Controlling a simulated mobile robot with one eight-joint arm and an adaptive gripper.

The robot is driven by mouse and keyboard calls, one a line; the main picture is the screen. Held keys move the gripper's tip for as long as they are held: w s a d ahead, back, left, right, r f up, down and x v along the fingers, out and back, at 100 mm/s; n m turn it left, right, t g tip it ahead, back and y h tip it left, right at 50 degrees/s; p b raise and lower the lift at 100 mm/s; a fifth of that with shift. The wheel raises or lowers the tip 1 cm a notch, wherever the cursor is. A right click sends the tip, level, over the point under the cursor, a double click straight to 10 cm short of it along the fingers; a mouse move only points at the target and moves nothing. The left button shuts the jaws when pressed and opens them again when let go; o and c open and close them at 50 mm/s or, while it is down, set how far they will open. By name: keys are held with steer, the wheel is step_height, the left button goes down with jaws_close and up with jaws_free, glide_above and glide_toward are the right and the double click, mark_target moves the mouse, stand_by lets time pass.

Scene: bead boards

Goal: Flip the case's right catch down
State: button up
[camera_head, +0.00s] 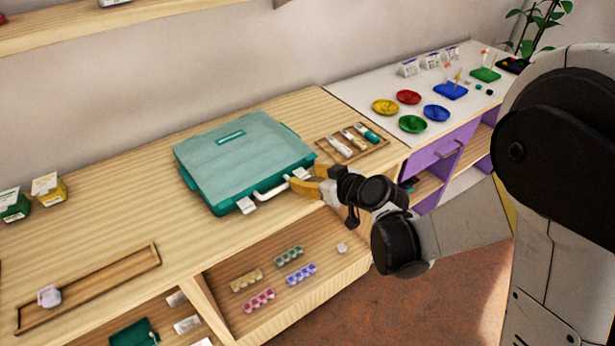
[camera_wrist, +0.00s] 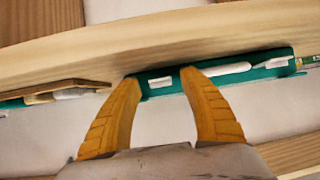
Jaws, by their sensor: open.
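The teal case (camera_head: 245,160) lies closed on the wooden counter, with a white handle (camera_head: 272,190) on its front edge. Its left catch (camera_head: 246,205) is a white flap sticking out at the front. The right catch (camera_head: 301,173) is white and sits close to my gripper (camera_head: 300,185), which partly covers that corner. In the wrist view my gripper (camera_wrist: 160,74) has its two yellow fingers apart, with the right catch (camera_wrist: 161,82) showing between the fingertips. The teal front of the case (camera_wrist: 240,70) runs behind them. Whether the fingers touch the case cannot be told.
A wooden tray (camera_head: 328,155) with several tubes lies right of the case. An open shelf (camera_head: 230,300) below holds several bead strips. Coloured dishes (camera_head: 385,107) stand on the white counter. A long tray (camera_head: 100,283) lies front left.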

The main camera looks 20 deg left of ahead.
steer(key=v, duration=1.2)
